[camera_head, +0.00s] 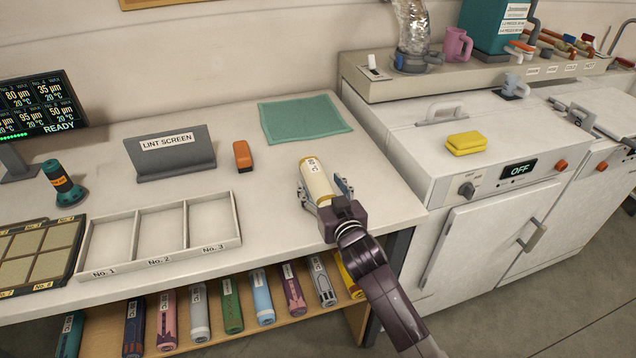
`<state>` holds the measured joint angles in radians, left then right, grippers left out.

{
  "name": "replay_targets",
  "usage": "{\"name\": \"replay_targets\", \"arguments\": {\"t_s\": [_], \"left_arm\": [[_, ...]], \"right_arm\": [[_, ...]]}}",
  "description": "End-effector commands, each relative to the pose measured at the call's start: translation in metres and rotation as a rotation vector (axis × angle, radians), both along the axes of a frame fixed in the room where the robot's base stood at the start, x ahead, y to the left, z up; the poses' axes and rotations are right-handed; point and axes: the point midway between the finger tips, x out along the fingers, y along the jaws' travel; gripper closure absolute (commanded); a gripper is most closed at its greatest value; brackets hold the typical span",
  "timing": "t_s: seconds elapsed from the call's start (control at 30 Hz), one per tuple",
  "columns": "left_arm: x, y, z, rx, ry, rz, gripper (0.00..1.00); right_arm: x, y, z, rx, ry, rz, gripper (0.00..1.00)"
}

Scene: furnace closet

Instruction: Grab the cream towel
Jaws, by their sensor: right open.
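The cream towel (318,178) is a rolled cylinder with a small printed label at its far end. It is at the right part of the white table, in front of the green mat. My right gripper (324,191) comes from the lower right and is open, with one finger on each side of the towel's near end. Whether the fingers touch the towel, I cannot tell. The near end of the roll is partly hidden by the gripper. My left gripper is not in view.
A three-compartment tray (160,248), a LINT SCREEN stand (170,152) and an orange block (243,156) stand left of the towel. Several rolled towels lie on the shelf below (210,338). A white OFF-display appliance (490,180) stands at the right.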

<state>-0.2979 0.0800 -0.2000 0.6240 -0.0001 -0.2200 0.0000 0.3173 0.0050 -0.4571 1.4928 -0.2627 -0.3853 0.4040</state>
Motion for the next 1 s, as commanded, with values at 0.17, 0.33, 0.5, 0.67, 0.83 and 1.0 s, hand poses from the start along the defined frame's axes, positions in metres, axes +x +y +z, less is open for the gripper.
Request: {"name": "replay_targets", "arguments": {"t_s": [0.17,0.33,0.5,0.67,0.83,1.0], "left_arm": [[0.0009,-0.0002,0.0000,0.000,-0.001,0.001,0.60],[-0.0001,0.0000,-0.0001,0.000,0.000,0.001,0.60],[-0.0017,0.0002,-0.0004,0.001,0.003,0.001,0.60],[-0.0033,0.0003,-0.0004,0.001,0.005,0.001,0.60],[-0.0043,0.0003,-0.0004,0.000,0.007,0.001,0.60],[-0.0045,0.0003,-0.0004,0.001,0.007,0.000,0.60]], "right_arm": [[0.0012,0.0003,-0.0004,0.000,0.000,0.000,0.39],[0.0011,0.0002,-0.0003,0.000,0.000,0.000,0.50],[0.0009,0.0002,-0.0003,0.000,0.000,0.000,0.69],[0.0009,0.0002,-0.0003,0.000,0.000,0.000,0.86],[0.0011,0.0005,0.0009,0.001,-0.003,0.000,0.90],[0.0013,0.0004,0.0043,0.001,-0.004,0.000,0.90]]}}
